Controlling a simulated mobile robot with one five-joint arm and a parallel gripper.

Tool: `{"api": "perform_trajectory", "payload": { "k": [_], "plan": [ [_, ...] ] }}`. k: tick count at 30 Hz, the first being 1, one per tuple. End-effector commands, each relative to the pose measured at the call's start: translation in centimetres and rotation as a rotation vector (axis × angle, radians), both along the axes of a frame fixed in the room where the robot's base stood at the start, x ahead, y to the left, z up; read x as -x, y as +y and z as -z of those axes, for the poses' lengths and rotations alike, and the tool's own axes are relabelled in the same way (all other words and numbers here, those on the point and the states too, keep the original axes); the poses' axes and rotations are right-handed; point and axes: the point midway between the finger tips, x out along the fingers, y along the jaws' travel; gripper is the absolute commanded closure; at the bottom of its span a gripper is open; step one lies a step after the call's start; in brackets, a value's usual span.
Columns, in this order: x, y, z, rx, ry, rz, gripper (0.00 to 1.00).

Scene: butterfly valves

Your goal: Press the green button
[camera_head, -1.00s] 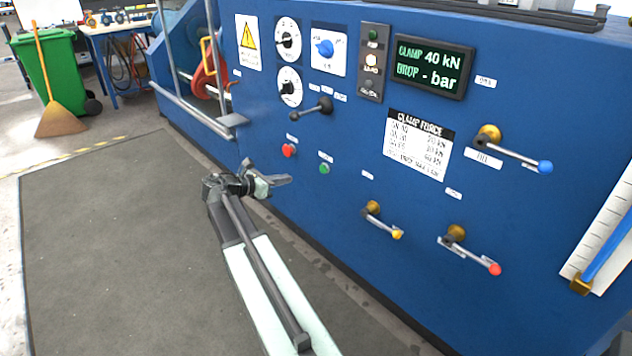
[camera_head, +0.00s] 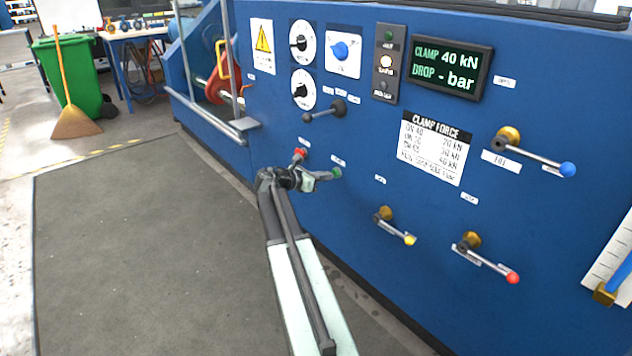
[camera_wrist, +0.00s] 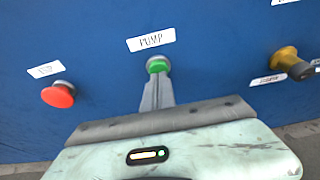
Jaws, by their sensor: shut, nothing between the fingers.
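The green button (camera_head: 337,173) is on the blue machine panel, right of a red button (camera_head: 301,152). In the wrist view the green button (camera_wrist: 157,65) sits under a label reading PUMP (camera_wrist: 151,39). My gripper (camera_head: 327,175) is shut and empty, its tips right at the green button. In the wrist view my closed fingers (camera_wrist: 157,82) point straight at it and cover its lower edge. I cannot tell whether the tips touch the button or whether it is pushed in. The red button (camera_wrist: 58,94) is clear of my fingers, to the left.
A black-knobbed lever (camera_head: 325,110) is above the buttons. Yellow-tipped (camera_head: 396,228) and red-tipped (camera_head: 486,258) levers stick out at the lower right, a blue-tipped one (camera_head: 535,153) above them. The display (camera_head: 438,68) reads CLAMP 40 kN, DROP - bar. Open grey floor mat (camera_head: 140,250) lies left.

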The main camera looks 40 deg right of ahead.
Motion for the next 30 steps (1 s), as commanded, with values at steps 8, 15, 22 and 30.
{"api": "perform_trajectory", "payload": {
  "k": [8, 15, 22, 30],
  "plan": [
    [0.1, -0.7, 0.0, 0.000, 0.000, 0.000, 1.00],
    [0.1, -1.3, 0.0, 0.000, 0.000, 0.001, 1.00],
    [0.4, -3.0, -0.1, 0.003, 0.001, 0.003, 1.00],
    [0.4, -2.9, -0.2, 0.006, 0.002, 0.002, 1.00]
  ]
}}
